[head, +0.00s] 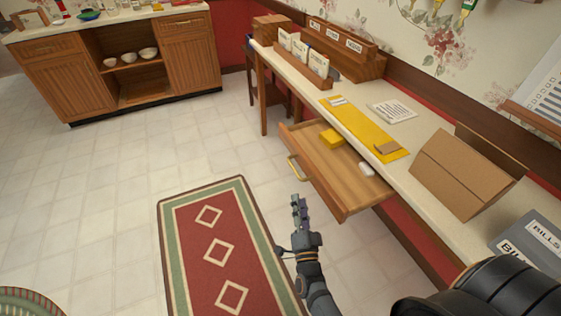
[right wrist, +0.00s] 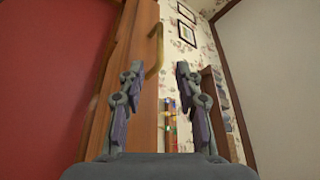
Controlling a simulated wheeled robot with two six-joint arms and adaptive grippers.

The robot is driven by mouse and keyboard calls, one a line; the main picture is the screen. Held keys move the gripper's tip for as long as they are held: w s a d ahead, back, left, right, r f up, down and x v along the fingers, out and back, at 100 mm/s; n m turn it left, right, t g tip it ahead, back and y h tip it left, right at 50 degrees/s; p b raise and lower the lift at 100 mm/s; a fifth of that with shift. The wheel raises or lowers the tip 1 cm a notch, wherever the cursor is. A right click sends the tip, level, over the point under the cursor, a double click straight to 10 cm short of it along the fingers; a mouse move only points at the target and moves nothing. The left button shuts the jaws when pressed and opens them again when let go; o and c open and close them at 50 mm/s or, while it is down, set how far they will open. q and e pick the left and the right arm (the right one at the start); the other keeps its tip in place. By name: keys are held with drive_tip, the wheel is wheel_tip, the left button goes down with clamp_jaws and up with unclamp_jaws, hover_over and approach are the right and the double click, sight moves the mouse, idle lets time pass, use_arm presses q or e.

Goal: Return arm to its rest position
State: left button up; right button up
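My right gripper (head: 299,212) is in front of the open drawer, over the floor by the rug's upper right edge, with its fingers pointing away from me. In the right wrist view its two fingers (right wrist: 158,72) stand apart with nothing between them, so it is open and empty. A wooden front with a brass handle (right wrist: 152,60) shows beyond the fingers there. My right arm comes in from the lower right. My left gripper is not in view.
A wooden drawer (head: 320,178) stands pulled out from the desk (head: 330,92), holding a yellow block (head: 332,139) and a small white item (head: 366,168). A cardboard box (head: 460,172) is on the desk.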

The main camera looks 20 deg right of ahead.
drive_tip(key=s+a+f+n+g+y+p, duration=0.1)
drive_tip(key=s+f+n+g+y+p, duration=0.25)
drive_tip(key=f, duration=0.65)
drive_tip(key=s+a+f+n+g+y+p, duration=0.1)
drive_tip(key=s+f+n+g+p, duration=0.35)
drive_tip(key=f, duration=0.65)
drive_tip(key=s+d+f+n+g+p, duration=0.1)
drive_tip(key=s+d+f+n+g, duration=0.1)
drive_tip(key=s, duration=0.7)
drive_tip(key=s+d+f+n+g+p, duration=0.1)
drive_tip(key=s+f+g, duration=0.4)
drive_tip(key=s, duration=0.5)
drive_tip(key=s+d+f+n+g+p, duration=0.1)
drive_tip(key=s+d+f+n+g, duration=0.2)
drive_tip(key=s, duration=0.6)
drive_tip(key=d+f+n, duration=0.1)
drive_tip(key=d, duration=0.1)
drive_tip(key=shift+s+d+g+p, duration=0.2)
drive_tip(key=shift+d+g+p, duration=0.1)
drive_tip(key=shift+p, duration=0.05)
